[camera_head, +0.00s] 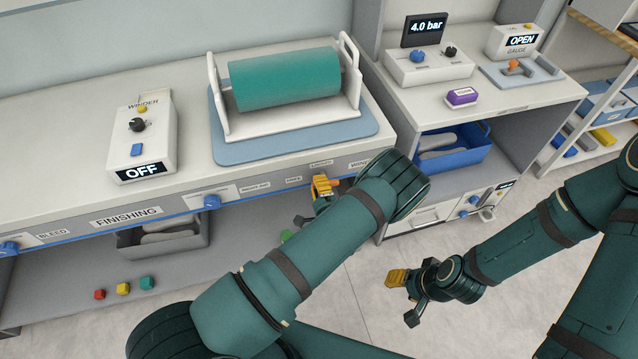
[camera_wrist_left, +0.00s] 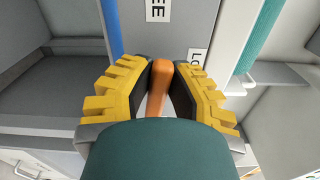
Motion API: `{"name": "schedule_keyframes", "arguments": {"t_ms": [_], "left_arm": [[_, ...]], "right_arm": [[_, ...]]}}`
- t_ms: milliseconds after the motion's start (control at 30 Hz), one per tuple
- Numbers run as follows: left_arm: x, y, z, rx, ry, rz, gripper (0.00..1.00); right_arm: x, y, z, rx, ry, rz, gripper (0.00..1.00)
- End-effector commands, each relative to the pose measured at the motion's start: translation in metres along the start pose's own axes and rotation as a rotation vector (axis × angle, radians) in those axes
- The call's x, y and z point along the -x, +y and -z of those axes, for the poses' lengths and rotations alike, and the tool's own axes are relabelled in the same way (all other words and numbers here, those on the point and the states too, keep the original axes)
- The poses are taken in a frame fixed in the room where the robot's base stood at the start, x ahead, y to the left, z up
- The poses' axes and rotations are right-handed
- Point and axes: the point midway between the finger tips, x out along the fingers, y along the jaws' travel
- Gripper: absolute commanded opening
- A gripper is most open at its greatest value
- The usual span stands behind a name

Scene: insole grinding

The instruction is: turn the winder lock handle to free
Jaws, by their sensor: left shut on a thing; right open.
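The winder lock handle, an orange lever (camera_wrist_left: 161,78), stands between the yellow-and-black fingers of my left gripper (camera_wrist_left: 160,92) in the left wrist view. The gripper is shut on it. In the head view my left gripper (camera_head: 324,186) is at the front edge of the bench, below the winder, and only a bit of the orange handle (camera_head: 335,183) shows beside it. My left forearm hides part of the bench front. The winder (camera_head: 362,92) carries a teal roll. My right gripper (camera_head: 404,298) is open and empty above the floor at the right.
The winder control box (camera_head: 146,150) on the bench reads OFF. A side cabinet (camera_head: 480,103) holds a 4.0 bar gauge box (camera_head: 430,66) and a blue bin (camera_head: 462,160). Open floor lies around my right gripper.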

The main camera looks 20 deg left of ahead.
Motion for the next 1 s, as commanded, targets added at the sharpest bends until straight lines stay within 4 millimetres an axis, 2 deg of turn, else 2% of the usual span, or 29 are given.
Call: {"name": "schedule_keyframes", "arguments": {"t_ms": [300, 867, 900, 933, 1000], "left_arm": [[-0.0014, 0.0013, 0.0004, 0.125, -0.001, 0.004, 0.0], [-0.0013, 0.0014, 0.001, 0.15, 0.001, 0.004, 0.0], [-0.0012, 0.0014, 0.001, 0.15, 0.001, 0.004, 0.34], [-0.0011, 0.0015, 0.001, 0.15, 0.001, 0.004, 0.44], [-0.0009, 0.0018, 0.0009, 0.149, 0.001, 0.003, 0.48]], "right_arm": [[-0.0013, 0.0005, -0.0009, 0.001, -0.002, 0.0, 0.47], [-0.0014, 0.0005, -0.001, 0.001, -0.002, 0.0, 0.47], [-0.0014, 0.0005, -0.001, 0.001, -0.002, 0.0, 0.47], [-0.0014, 0.0005, -0.001, 0.001, -0.002, 0.0, 0.47], [-0.0014, 0.0006, -0.001, 0.001, -0.002, 0.0, 0.47]]}}
